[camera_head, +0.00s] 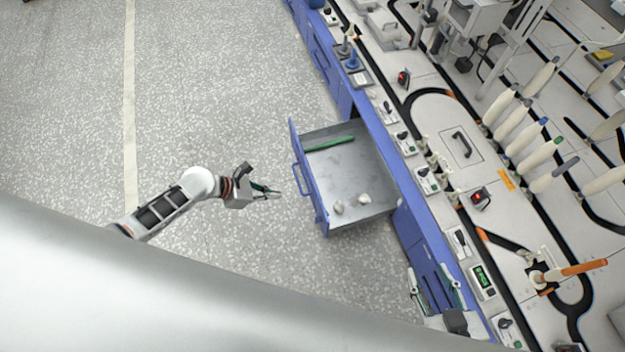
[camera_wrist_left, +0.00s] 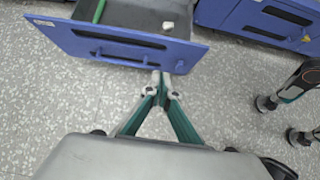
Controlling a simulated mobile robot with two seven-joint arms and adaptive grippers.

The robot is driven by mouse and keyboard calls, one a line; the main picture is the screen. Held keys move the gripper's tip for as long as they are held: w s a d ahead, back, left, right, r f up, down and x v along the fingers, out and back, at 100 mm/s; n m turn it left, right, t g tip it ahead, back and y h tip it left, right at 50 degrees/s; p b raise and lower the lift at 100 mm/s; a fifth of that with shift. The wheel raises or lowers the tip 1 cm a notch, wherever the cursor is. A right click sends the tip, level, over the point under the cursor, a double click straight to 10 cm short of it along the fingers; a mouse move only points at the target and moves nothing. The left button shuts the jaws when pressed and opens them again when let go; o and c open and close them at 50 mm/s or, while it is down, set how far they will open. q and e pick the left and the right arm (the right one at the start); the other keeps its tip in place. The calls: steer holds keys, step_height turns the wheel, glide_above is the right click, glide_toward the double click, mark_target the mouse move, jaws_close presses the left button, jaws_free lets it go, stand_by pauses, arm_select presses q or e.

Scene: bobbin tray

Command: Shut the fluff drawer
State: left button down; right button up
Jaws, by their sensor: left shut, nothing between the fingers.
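The fluff drawer (camera_head: 345,175) is pulled out from the blue cabinet. Its grey metal inside holds a green rod (camera_head: 330,144) and pale fluff pieces (camera_head: 350,204). In the left wrist view its blue front (camera_wrist_left: 120,46) with a handle crosses the top. My left gripper (camera_head: 278,192) is shut and empty, a little in front of the drawer front. Its fingertips (camera_wrist_left: 160,92) lie near the lower right part of the front; I cannot tell whether they touch it. My right gripper (camera_head: 433,282) is open and empty, beside the cabinet near the bottom of the head view.
A long workbench (camera_head: 440,120) with black tracks, white bobbins (camera_head: 515,120) and small devices stands above the blue cabinets. More closed blue drawers (camera_wrist_left: 262,18) show at the upper right of the wrist view. The speckled floor (camera_head: 220,90) in front of the drawer is clear.

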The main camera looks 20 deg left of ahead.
arm_select(q)
steer(key=b, duration=0.3)
glide_toward(315, 193)
steer(key=s+a+f, duration=0.2)
steer(key=s, duration=0.1)
steer(key=w+d, duration=0.1)
steer(key=w+d+f+b, duration=0.1)
steer(key=w+d, duration=0.2)
steer(key=d, duration=0.1)
steer(key=shift+w+d+f+b, duration=0.2)
steer(key=shift+w+f+b, duration=0.05)
steer(key=shift+w+b, duration=0.15)
arm_select(e)
steer(key=shift+m+t+y, duration=0.4)
steer(key=shift+t+y, duration=0.1)
steer(key=shift+y, duration=0.1)
steer(key=a, duration=0.1)
steer(key=w+a+r, duration=0.1)
steer(key=a+r, duration=0.1)
steer(key=a, duration=0.1)
steer(key=shift+w, duration=0.25)
steer(key=shift+s+f, duration=0.1)
arm_select(q)
steer(key=shift+w+d+r, duration=0.1)
